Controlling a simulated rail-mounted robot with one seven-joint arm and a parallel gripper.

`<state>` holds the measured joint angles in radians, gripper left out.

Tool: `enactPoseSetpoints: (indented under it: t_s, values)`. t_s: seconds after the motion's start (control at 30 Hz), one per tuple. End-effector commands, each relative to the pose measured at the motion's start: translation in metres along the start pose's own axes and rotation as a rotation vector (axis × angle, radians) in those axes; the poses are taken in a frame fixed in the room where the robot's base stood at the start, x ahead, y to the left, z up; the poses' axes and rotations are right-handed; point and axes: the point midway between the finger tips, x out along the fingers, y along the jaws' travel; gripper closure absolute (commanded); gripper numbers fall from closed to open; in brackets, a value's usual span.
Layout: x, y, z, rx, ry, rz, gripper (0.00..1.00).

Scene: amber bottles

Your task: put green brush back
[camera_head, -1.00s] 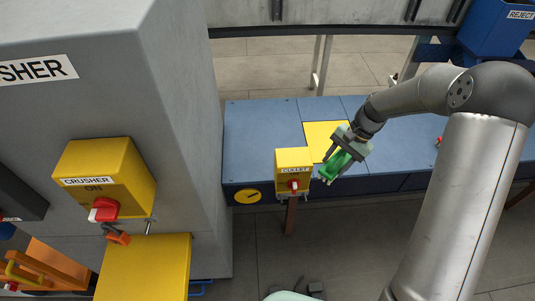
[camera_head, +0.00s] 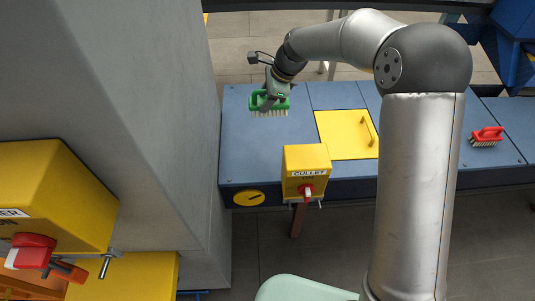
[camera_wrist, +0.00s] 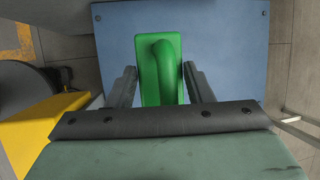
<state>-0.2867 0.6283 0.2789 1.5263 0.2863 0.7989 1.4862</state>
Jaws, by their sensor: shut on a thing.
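The green brush (camera_head: 268,103) has a green block with a handle and pale bristles pointing down. It is over the left end of the blue bench (camera_head: 245,150) in the head view, with the bench surface around it. I cannot tell whether the bristles touch the bench. My gripper (camera_head: 274,97) is shut on the brush from above. In the wrist view the green brush (camera_wrist: 157,70) lies between the two fingers of my gripper (camera_wrist: 158,80), its looped handle facing the camera.
A yellow panel with a handle (camera_head: 340,135) lies on the bench right of the brush. The yellow CULLET switch box (camera_head: 306,160) stands at the front edge. A red brush (camera_head: 486,137) rests far right. The grey crusher housing (camera_head: 165,130) rises close on the left.

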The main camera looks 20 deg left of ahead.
Motion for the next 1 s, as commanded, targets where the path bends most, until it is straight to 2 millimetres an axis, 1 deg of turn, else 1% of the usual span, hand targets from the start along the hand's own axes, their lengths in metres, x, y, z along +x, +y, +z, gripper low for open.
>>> enactPoseSetpoints:
  t_s: [0.03,0.1,0.2,0.3,0.53,0.7,0.87,1.0]
  values:
    - [0.031,0.006,-0.013,0.000,0.000,0.000,0.75]
    - [0.051,0.010,-0.021,0.000,0.000,0.001,0.75]
    - [0.073,0.014,-0.031,0.000,0.000,0.001,0.75]
    - [0.085,0.017,-0.036,0.000,0.000,0.001,0.75]
    - [0.102,0.020,-0.043,0.001,0.000,0.003,0.75]
    - [0.128,0.025,-0.054,0.002,0.000,0.004,0.75]
    - [0.142,0.028,-0.059,0.000,-0.001,0.003,0.75]
    - [0.161,0.032,-0.067,0.001,0.000,0.005,0.75]
